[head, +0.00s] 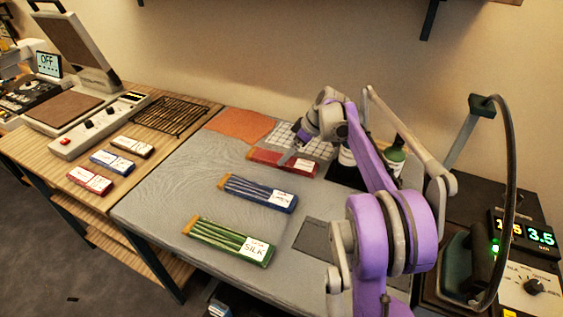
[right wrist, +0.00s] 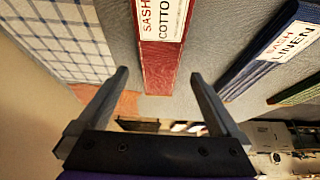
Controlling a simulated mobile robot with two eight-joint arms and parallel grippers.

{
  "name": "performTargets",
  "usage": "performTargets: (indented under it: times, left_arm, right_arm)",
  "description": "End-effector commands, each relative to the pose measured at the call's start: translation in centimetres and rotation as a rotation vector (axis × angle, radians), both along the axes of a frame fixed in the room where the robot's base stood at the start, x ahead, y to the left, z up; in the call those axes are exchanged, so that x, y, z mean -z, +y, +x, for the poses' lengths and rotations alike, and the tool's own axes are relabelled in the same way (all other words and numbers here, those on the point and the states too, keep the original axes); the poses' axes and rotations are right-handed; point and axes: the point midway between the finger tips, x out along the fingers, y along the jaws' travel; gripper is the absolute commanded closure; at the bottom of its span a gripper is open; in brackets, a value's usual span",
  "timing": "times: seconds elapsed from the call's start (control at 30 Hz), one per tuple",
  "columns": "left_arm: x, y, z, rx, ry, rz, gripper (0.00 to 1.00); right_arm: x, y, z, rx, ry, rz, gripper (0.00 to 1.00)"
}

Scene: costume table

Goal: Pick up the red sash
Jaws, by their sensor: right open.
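The red sash (head: 270,157) lies folded flat on the grey table covering near its back, with a white label at its right end. In the right wrist view the red sash (right wrist: 166,55) has a label reading "SASH COTTON". My right gripper (right wrist: 160,74) is open and empty, its two fingers apart on either side of the sash's near part. My left gripper is not in view.
A blue sash (head: 250,190) and a green sash (head: 225,236) lie nearer the front. A checked cloth (head: 312,143) and an orange cloth (head: 240,125) lie behind the red sash. Bottles (head: 394,158) stand to its right. Grey surface is clear between the sashes.

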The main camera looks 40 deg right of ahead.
Motion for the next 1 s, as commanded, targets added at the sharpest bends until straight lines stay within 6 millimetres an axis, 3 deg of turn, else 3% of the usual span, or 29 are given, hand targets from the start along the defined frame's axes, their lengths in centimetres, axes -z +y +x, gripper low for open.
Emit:
performTargets:
  times: [0.2,0.53,0.9,1.0]
  left_arm:
    - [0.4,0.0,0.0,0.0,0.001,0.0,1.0]
    - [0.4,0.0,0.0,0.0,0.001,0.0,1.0]
    - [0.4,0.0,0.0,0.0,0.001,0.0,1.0]
    - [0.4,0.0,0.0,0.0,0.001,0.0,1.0]
  right_arm:
    - [2.9,0.8,1.5,-0.001,0.001,-0.001,0.0]
    - [3.4,0.9,1.7,0.0,0.0,0.0,0.02]
    - [3.3,0.9,1.7,0.0,0.0,0.0,0.68]
    - [3.3,0.9,1.7,0.0,0.0,-0.001,0.82]
